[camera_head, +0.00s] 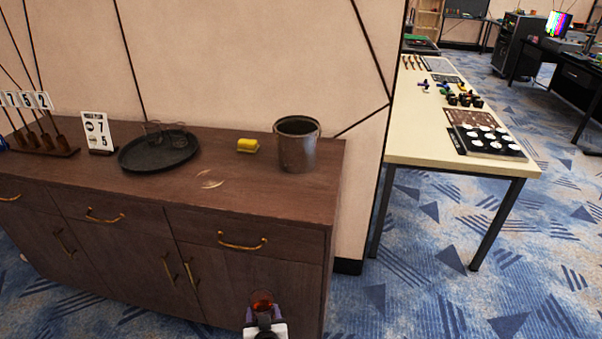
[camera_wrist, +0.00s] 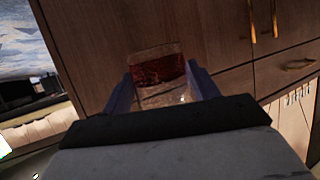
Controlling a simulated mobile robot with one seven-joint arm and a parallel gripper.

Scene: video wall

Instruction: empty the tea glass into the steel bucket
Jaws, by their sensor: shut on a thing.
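My gripper (camera_head: 264,325) is low in front of the right part of the cabinet, below its top. It is shut on the tea glass (camera_head: 262,302), which holds reddish-brown tea. In the wrist view the tea glass (camera_wrist: 160,75) sits between the two fingers of my gripper (camera_wrist: 165,92), with the tea visible through its side. The steel bucket (camera_head: 297,146) stands upright on the cabinet top near its right end, above and beyond my gripper. The inside bottom of the bucket is hidden.
A pale smear lies before the sponge. The cabinet's handled front is close to my gripper. A cream table (camera_head: 410,140) stands right.

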